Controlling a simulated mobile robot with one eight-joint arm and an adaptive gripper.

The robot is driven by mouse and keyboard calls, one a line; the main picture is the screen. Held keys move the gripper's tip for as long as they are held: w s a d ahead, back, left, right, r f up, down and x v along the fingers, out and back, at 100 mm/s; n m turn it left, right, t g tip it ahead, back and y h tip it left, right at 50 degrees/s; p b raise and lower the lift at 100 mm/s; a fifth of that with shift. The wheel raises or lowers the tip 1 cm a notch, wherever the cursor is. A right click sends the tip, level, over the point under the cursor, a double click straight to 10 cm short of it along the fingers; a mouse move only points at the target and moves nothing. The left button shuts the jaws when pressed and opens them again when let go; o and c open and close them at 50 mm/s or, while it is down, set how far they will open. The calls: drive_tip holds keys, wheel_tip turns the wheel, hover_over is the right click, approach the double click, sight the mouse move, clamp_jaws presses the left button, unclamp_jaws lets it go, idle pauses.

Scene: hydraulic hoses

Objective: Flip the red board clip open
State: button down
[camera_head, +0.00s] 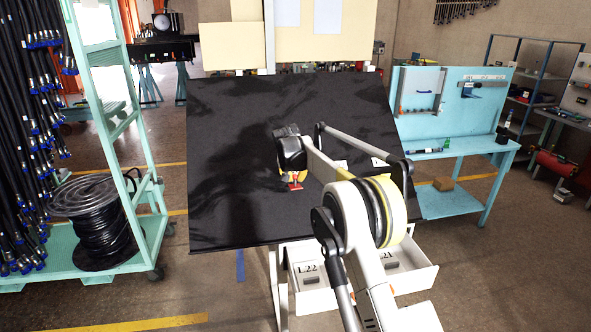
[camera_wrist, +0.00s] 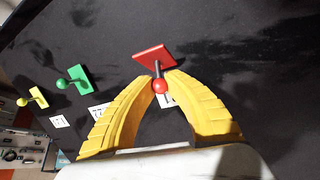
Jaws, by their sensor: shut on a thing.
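The red board clip is a flat red plate with a dark stem and a red ball; it shows in the wrist view (camera_wrist: 154,57) and, small, in the head view (camera_head: 295,186). It sits on the tilted black board (camera_head: 225,125). My gripper (camera_wrist: 160,76), with two yellow ribbed fingers, is shut on the clip's stem near the ball. In the head view my gripper (camera_head: 291,172) is at the middle of the board, and its body hides part of the board behind it.
A green clip (camera_wrist: 78,80) and a yellow clip (camera_wrist: 36,98) are on the board to the left in the wrist view, with small white labels near them. A white drawer (camera_head: 410,275) is below the board. A teal hose rack (camera_head: 120,130) stands left, a teal workbench (camera_head: 450,160) right.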

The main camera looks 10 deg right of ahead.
drive_tip(key=shift+w+r+g+p, duration=0.4)
drive_tip(key=shift+g+p, duration=0.4)
drive_tip(key=shift+p, duration=2.1)
drive_tip(key=shift+w+f+g+p, duration=0.15)
drive_tip(key=shift+g+p, duration=0.15)
drive_tip(key=shift+p, duration=0.8)
drive_tip(key=c, duration=1.3)
unclamp_jaws()
drive_tip(key=v, duration=1.2)
